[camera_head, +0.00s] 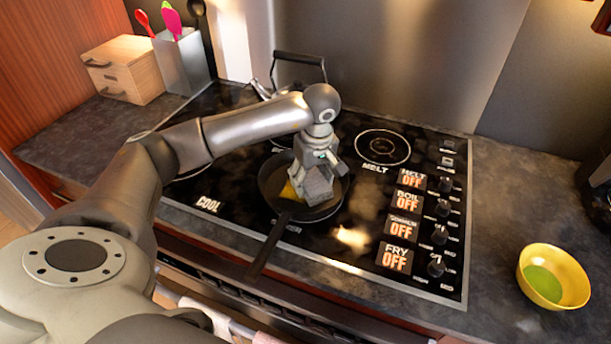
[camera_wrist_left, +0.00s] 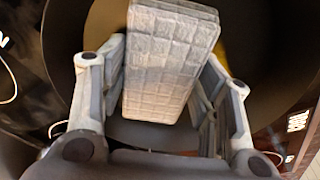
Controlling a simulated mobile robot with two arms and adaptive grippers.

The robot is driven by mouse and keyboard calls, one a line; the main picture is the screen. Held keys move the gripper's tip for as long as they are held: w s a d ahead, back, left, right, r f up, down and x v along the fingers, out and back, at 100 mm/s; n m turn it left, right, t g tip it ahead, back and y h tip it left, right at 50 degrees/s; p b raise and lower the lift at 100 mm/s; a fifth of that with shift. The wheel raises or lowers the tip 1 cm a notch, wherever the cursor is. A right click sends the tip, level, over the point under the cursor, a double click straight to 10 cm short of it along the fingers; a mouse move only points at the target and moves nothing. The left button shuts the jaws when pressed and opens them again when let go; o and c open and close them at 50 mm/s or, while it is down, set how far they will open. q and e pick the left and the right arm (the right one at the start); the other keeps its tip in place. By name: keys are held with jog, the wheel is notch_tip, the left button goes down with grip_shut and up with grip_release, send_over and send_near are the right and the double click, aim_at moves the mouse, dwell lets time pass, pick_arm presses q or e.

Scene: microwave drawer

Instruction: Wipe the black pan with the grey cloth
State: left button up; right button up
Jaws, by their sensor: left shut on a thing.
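The black pan (camera_head: 268,180) sits on the stove top, its long handle pointing to the front left. Its dark inside also fills the back of the left wrist view (camera_wrist_left: 262,40). A yellow patch (camera_head: 289,191) shows on the pan's bottom beside the cloth. The folded grey cloth (camera_head: 318,184) is over the pan's inside; I cannot tell whether it touches the bottom. My left gripper (camera_wrist_left: 160,100) is shut on the cloth, which stands between its two fingers with its quilted face toward the wrist camera. My right gripper is not in view.
The stove (camera_head: 405,285) has several knobs with OFF labels on its right. A kettle (camera_head: 298,65) stands behind my arm. A yellow bowl (camera_head: 553,276) sits on the right counter. A wooden box (camera_head: 122,70) and a utensil holder (camera_head: 182,62) stand at the back left.

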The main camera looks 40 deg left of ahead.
pick_arm(q)
jog(key=shift+s+a+b, duration=0.15)
jog(key=shift+s+a, duration=0.05)
jog(key=shift+a, duration=0.4)
jog(key=shift+s+a+b, duration=0.15)
jog(key=shift+a, duration=0.45)
jog(key=shift+w+d+f, duration=0.1)
jog(key=shift+w+d, duration=0.05)
jog(key=shift+d, duration=0.55)
jog(key=shift+w+d, duration=0.15)
jog(key=shift+d, duration=0.55)
jog(key=shift+w+r, duration=0.1)
jog(key=shift+r, duration=0.15)
jog(key=shift+r, duration=0.1)
jog(key=shift+s+d, duration=0.15)
jog(key=shift+s, duration=0.55)
jog(key=shift+s+d, duration=0.15)
jog(key=shift+s, duration=0.55)
jog(key=shift+a, duration=0.1)
